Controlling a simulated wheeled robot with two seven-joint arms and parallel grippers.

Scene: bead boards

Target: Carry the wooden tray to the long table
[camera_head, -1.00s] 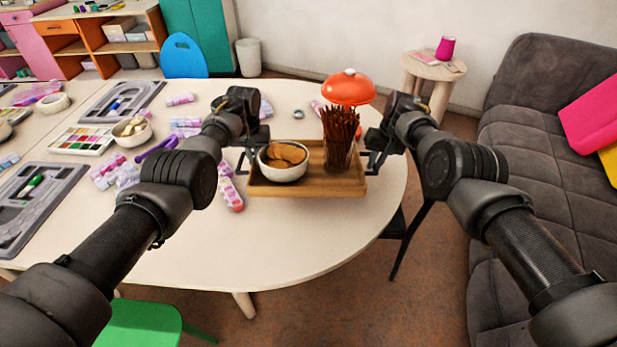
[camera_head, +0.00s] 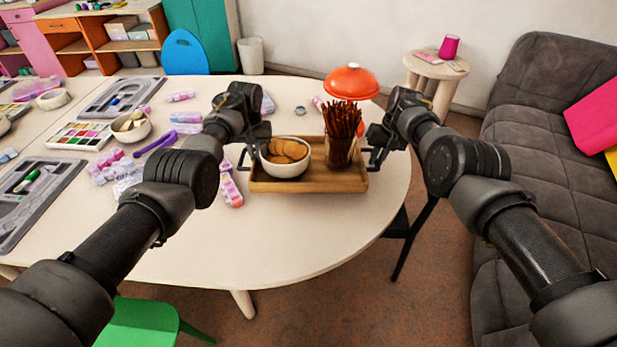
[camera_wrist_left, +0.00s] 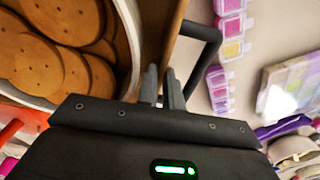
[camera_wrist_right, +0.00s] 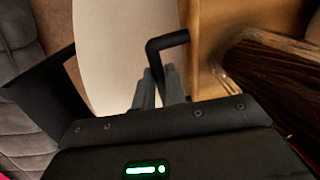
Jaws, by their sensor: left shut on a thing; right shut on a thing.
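The wooden tray (camera_head: 310,187) is level over the near right part of the pale rounded table. I cannot tell whether it touches the tabletop. It carries a white bowl (camera_head: 285,171) of round biscuits (camera_head: 287,150) and a glass (camera_head: 339,154) of upright brown sticks (camera_head: 343,118). My left gripper (camera_wrist_left: 163,85) is shut on the tray's left black handle (camera_wrist_left: 207,55). My right gripper (camera_wrist_right: 160,85) is shut on the right black handle (camera_wrist_right: 167,41). Both wrists partly hide the tray's ends in the head view.
The pale table (camera_head: 270,235) holds bead boxes (camera_head: 229,185), grey boards (camera_head: 32,195), a paint set and an orange lid (camera_head: 351,81) behind the tray. A green chair (camera_head: 145,323) stands in front, a grey sofa (camera_head: 530,150) at right. A small round table (camera_head: 436,66) stands behind.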

